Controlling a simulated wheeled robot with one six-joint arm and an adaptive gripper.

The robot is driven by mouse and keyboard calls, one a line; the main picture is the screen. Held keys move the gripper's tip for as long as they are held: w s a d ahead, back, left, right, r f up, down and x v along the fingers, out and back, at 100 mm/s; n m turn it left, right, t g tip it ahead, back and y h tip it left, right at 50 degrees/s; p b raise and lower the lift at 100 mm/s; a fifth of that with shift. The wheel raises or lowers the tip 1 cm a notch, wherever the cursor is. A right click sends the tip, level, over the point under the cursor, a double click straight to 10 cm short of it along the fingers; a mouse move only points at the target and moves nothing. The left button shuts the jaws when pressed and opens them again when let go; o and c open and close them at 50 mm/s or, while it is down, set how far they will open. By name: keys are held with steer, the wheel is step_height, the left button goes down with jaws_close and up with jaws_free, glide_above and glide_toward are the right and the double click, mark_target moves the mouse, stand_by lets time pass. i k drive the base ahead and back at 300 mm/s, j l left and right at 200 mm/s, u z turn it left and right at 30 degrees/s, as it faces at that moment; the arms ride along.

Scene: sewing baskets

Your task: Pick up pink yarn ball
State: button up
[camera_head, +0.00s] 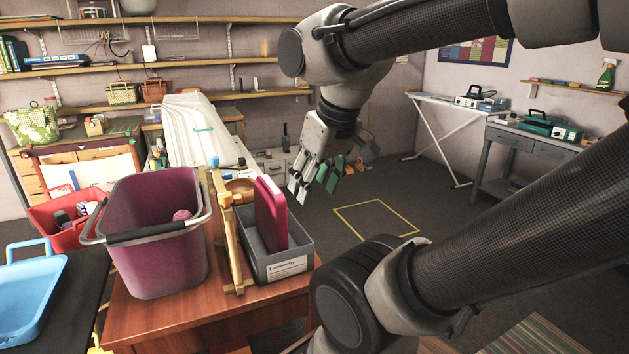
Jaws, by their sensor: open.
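A small pink ball (182,215), which looks like the yarn ball, shows inside a tall maroon bucket (160,262). Only part of it is visible over the bucket's rim and handle. The bucket stands on a reddish wooden table with its dark-gripped handle lying across the front. My gripper (315,178), with green-tipped fingers, is open and empty. In the picture it is to the right of the bucket and above the level of the ball, apart from both.
Right of the bucket are a wooden frame (233,245) and a grey box (288,258) holding an upright pink book (270,213). A red basket (65,240) and a blue tray (32,298) are at left. Open floor with a yellow outline lies to the right.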

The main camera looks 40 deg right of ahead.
mark_target(183, 214)
steer(key=i+j, duration=0.2)
steer(key=j, duration=0.15)
steer(key=i+j, duration=0.25)
steer(key=j, duration=0.15)
steer(key=i+j, duration=0.2)
steer(key=j, duration=0.15)
